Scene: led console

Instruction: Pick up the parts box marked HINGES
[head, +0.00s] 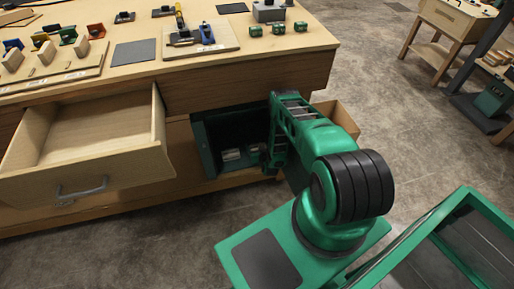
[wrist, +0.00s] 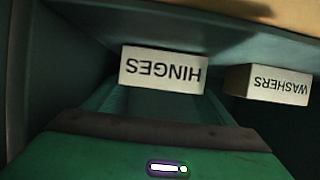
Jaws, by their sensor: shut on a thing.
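The HINGES box (wrist: 163,72) is a small pale block with its label upside down in the wrist view, straight ahead of my gripper. In the head view the HINGES box (head: 253,150) is at the right inside the open dark green cabinet, partly hidden by my arm. My gripper (head: 264,157) reaches into the cabinet and is shut on the HINGES box. The fingertips and their contact with the box are hard to see in the dark.
The WASHERS box (wrist: 267,84) stands close beside the HINGES box; it also shows in the head view (head: 231,155). The cabinet (head: 206,142) has close walls. An open drawer (head: 92,150) juts out at left. The bench top (head: 290,42) overhangs the cabinet.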

